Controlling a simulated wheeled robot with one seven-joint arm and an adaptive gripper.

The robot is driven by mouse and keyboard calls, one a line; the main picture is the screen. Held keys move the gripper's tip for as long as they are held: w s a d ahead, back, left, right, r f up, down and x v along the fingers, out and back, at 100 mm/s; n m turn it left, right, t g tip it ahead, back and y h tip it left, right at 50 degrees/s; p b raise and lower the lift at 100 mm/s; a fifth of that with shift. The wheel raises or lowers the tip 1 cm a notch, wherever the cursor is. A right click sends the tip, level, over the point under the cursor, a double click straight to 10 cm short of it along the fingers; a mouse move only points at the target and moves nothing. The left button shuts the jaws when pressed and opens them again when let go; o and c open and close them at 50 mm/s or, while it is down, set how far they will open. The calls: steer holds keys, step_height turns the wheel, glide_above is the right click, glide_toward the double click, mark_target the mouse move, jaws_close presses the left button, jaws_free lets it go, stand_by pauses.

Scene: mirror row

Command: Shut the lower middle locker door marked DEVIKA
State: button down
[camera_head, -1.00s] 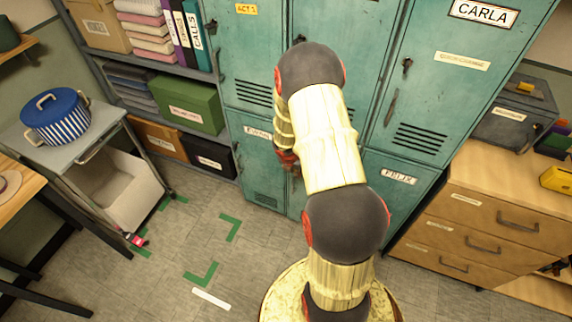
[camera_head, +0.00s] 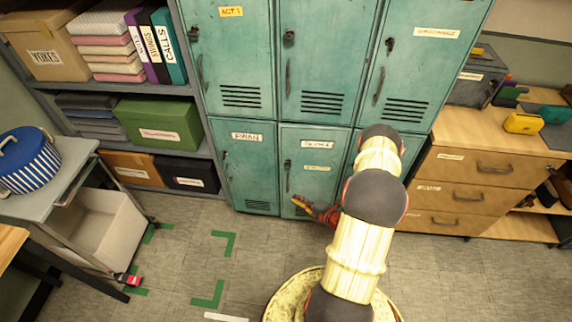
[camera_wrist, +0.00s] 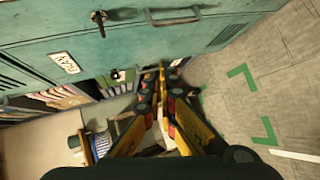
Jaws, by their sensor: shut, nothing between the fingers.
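The lower middle locker door (camera_head: 303,170) stands in the lower row between the EWAN door (camera_head: 249,165) and a door mostly hidden by my arm. Its name label (camera_head: 317,145) is too small to read surely. The door looks flush with its neighbours; I cannot tell whether it is latched. My gripper (camera_head: 299,203) is low in front of this door, near its lower part, pointing left. Touch cannot be told. In the wrist view my gripper (camera_wrist: 160,72) is shut and empty, along the locker fronts, with the EWAN label (camera_wrist: 65,62) to the left.
A wooden drawer unit (camera_head: 470,190) stands right of the lockers. Shelves with a green box (camera_head: 160,125) stand left. A trolley (camera_head: 60,175) with a striped blue pot (camera_head: 25,165) is at far left. The floor (camera_head: 190,245) with green corner marks is clear.

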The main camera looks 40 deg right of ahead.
mark_target(283, 156)
step_height(283, 156, up, 10)
steer(key=w+d+f+t, duration=0.1)
steer(key=w+t, duration=0.1)
steer(key=t, duration=0.2)
steer(key=shift+h, duration=0.4)
steer(key=shift+w+d+r+b, duration=0.1)
steer(key=shift+w+d+b, duration=0.5)
steer(key=shift+w, duration=1.45)
steer(key=shift+w+d+r+b, duration=0.15)
steer(key=shift+w+d+b, duration=0.5)
steer(key=shift+w, duration=1.4)
steer(key=shift+w+d+r+b, duration=0.1)
steer(key=shift+w+d+b, duration=0.5)
steer(key=shift+w, duration=1.45)
steer(key=shift+w+a, duration=0.1)
steer(key=shift+w+d+b, duration=0.35)
steer(key=shift+w+d, duration=0.25)
steer(key=shift+w, duration=0.1)
steer(key=shift+w+d+r, duration=0.1)
steer(key=shift+w+d, duration=0.05)
